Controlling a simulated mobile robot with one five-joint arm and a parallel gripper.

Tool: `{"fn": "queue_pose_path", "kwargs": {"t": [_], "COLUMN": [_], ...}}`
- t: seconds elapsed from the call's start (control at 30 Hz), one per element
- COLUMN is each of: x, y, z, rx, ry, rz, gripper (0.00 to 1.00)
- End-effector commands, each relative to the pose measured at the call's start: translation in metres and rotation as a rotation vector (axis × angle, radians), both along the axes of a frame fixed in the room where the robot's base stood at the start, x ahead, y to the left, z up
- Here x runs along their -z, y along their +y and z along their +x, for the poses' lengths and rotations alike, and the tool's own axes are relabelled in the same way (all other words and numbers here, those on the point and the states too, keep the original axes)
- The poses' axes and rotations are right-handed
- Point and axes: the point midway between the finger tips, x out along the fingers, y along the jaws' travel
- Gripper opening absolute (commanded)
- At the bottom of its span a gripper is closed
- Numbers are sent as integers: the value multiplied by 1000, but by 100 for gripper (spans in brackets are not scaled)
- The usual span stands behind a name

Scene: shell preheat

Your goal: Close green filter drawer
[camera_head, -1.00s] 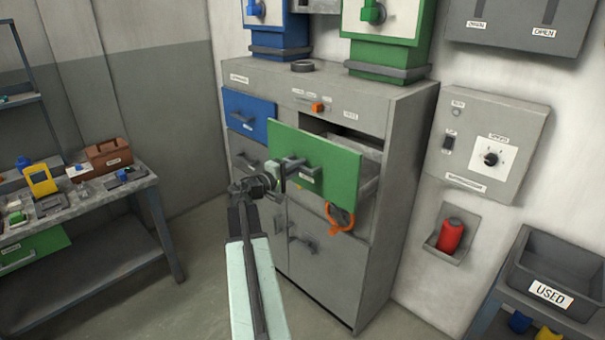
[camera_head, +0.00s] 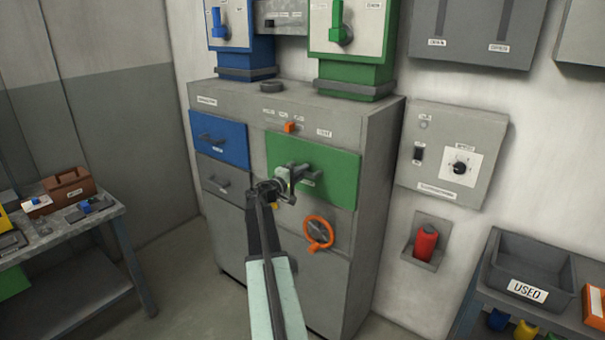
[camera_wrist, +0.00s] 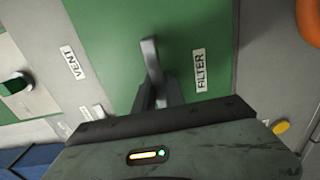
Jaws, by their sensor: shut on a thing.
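The green filter drawer (camera_head: 335,172) is in the grey cabinet's upper right, and its front looks flush with the cabinet face. In the wrist view the green front (camera_wrist: 112,45) fills the upper middle, with a FILTER label beside the grey handle (camera_wrist: 152,62). My gripper (camera_head: 288,182) is at the drawer's handle and shut on it. In the wrist view the gripper body covers the lower part, and the handle's lower end and the fingertips are mostly hidden.
An orange ring handle (camera_head: 319,233) sits just below the drawer. A blue drawer (camera_head: 219,137) is to the left. A workbench (camera_head: 75,235) stands at left. A red canister (camera_head: 425,243) and a USED bin (camera_head: 530,268) are at right. Floor shows between bench and cabinet.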

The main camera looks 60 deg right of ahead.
Motion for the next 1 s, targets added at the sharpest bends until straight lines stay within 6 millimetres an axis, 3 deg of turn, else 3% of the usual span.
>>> {"fn": "queue_pose_path", "kwargs": {"t": [0.2,0.23,0.3,0.73,1.0], "x": [-1,-1,-1,-1,-1], "y": [3,4,5,15,65], "z": [10,11,13,15,19], "rx": [-15,-17,-20,-23,-25], "ry": [2,2,2,1,1], "rz": [-3,-3,-3,-2,-2], "gripper": [0,17,36,36,36]}}
